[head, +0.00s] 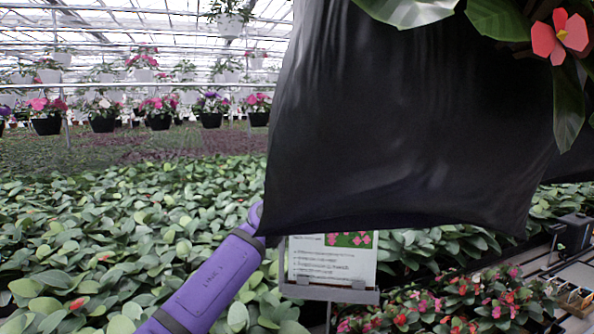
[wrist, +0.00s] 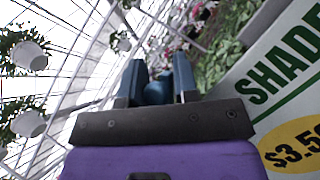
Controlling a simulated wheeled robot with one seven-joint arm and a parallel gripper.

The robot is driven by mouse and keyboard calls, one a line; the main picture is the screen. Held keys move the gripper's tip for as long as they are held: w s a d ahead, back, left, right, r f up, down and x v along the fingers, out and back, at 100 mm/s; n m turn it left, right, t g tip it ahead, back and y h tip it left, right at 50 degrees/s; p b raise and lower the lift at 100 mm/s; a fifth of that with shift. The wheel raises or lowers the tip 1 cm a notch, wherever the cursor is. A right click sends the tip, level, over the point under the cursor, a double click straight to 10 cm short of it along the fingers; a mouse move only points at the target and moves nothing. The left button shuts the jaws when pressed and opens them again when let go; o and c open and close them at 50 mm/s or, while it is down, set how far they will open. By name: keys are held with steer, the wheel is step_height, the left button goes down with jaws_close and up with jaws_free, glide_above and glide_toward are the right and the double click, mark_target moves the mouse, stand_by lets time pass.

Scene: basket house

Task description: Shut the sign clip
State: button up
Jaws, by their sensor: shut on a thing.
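My gripper (wrist: 159,72) shows in the wrist view, its two dark blue fingers shut on a rounded dark blue part (wrist: 157,93) between them. I cannot tell whether this part belongs to the sign clip. A white sign (wrist: 277,88) with green letters reading "SHADE" and a yellow price oval is close on the right of the gripper. In the head view my purple arm runs up behind a large black hanging bag (head: 400,130), which hides the gripper. A small printed sign (head: 331,262) stands in a grey holder (head: 330,293) below the bag.
The bag, with leaves and a red flower (head: 560,36), fills the upper right of the head view. Dense leafy plants (head: 120,240) cover the left, and pink flowers (head: 450,305) the lower right. Hanging pots (head: 47,124) line the back. A dark box (head: 574,234) is at right.

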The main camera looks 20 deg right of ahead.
stand_by(0.3)
steer(key=o, duration=0.8)
